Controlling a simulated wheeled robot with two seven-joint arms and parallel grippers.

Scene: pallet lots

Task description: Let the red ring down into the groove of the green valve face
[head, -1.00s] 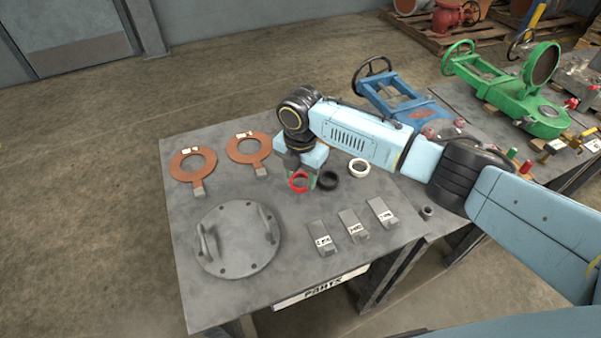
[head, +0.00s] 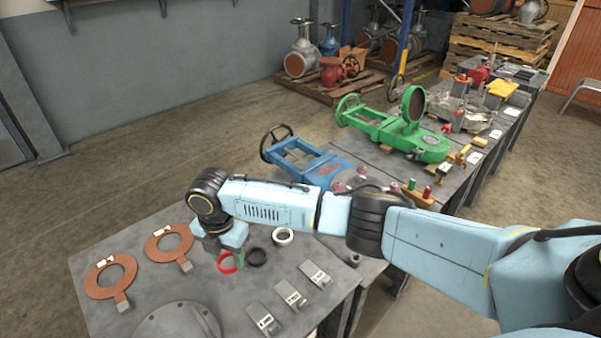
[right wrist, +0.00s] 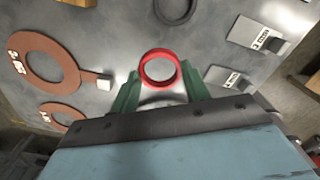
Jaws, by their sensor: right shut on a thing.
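The red ring (head: 228,262) is held at the tip of my right gripper (head: 231,256) over the near grey table. In the right wrist view the red ring (right wrist: 160,68) sits between the two green fingers of my right gripper (right wrist: 160,82), which is shut on it. The green valve (head: 415,138) lies on the table farther back to the right. A round face (head: 413,103) stands up from its body; its groove is too small to make out. My left gripper is not in view.
A black ring (head: 257,256) and a white ring (head: 283,236) lie beside my right gripper. Two orange ring plates (head: 110,278) lie to the left, with labelled grey brackets (head: 290,294) in front. A blue valve (head: 312,165) lies between my arm and the green valve.

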